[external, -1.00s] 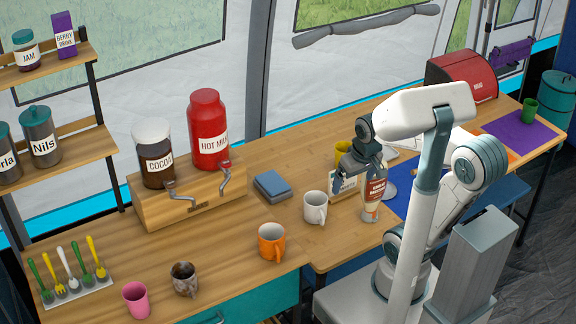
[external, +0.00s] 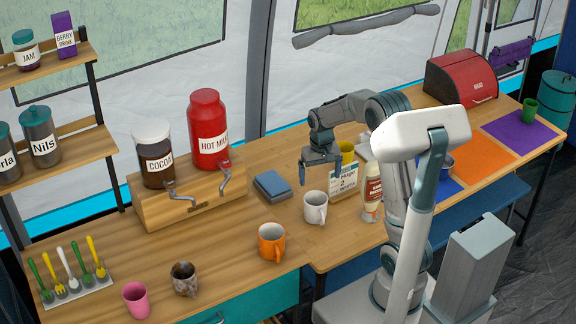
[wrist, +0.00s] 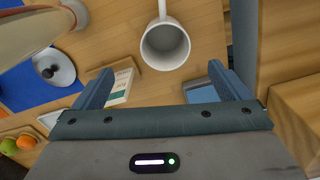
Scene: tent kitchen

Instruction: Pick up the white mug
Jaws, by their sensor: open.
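The white mug (external: 315,207) stands upright on the wooden table, right of the orange mug and in front of the sign card. In the wrist view the white mug (wrist: 165,46) shows its open top, with its handle pointing to the top edge. My gripper (external: 321,182) points down, just above and behind the mug. Its two fingers are spread and empty. In the wrist view my gripper (wrist: 163,82) has the mug beyond its fingertips, roughly centred between them. The mug appears untouched.
A sauce bottle (external: 372,192) and a sign card (external: 343,183) stand close right of the mug. Blue books (external: 272,186) lie to its left, and the orange mug (external: 271,242) stands front left. The wooden dispenser stand (external: 190,200) is farther left.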

